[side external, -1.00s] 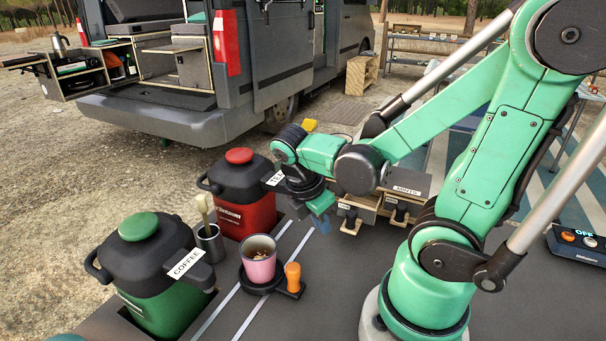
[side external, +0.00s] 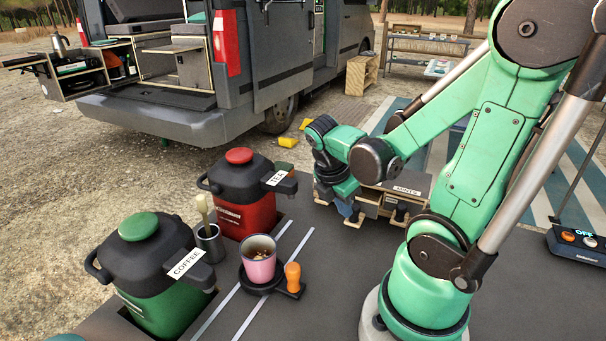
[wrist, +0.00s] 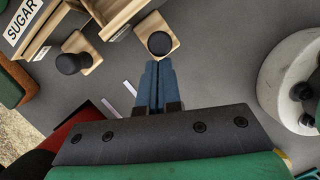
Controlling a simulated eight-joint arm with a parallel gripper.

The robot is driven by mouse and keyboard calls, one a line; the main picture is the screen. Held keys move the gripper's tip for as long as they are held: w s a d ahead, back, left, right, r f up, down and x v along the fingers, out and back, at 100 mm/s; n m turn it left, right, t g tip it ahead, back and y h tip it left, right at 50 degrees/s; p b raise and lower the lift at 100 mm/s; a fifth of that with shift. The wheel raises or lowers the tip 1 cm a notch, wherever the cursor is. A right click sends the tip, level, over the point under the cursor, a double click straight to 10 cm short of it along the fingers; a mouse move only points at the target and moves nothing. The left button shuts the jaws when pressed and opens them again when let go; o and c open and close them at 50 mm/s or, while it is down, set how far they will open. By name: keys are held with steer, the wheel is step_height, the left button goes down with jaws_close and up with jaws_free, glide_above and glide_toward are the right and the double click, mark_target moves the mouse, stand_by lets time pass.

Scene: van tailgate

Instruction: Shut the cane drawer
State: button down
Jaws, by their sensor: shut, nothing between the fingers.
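A low drawer unit (side external: 430,183) with pale wooden fronts and black knobs stands right of centre; its top carries a MINTS label. In the wrist view, one drawer front (wrist: 172,27) with a black knob (wrist: 159,43) is straight ahead of my fingertips, and a second knob (wrist: 68,63) sits on another front to the left. I cannot read a cane label, nor tell surely how far each drawer stands out. My gripper (side external: 350,217) is shut and empty, with blue fingers (wrist: 158,64) just short of or touching the front by the knob; contact is unclear.
A SUGAR label (wrist: 20,20) is at upper left in the wrist view. A red tea urn (side external: 250,211), a green coffee urn (side external: 150,300) and a pink cup (side external: 260,268) stand left of my gripper. A switch box (side external: 580,245) is far right.

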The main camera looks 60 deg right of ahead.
steer(key=shift+s+d, duration=0.1)
steer(key=shift+d, duration=2.1)
steer(key=a, duration=0.1)
steer(key=w+a, duration=0.2)
steer(key=a, duration=0.1)
steer(key=shift+r, duration=0.15)
steer(key=v, duration=1)
steer(key=w+a+f+m+t+y, duration=0.1)
steer(key=w+a+m+t, duration=0.2)
steer(key=a+m+t, duration=0.1)
steer(key=w+a+f+m+t+y, duration=0.1)
steer(key=w+a+m+t+y, duration=0.1)
steer(key=a+m, duration=0.5)
steer(key=w+m+t, duration=0.1)
steer(key=t, duration=0.1)
steer(key=shift+w+a+f+t+y, duration=0.2)
steer(key=shift+w+t+y, duration=0.1)
steer(key=shift+t, duration=0.1)
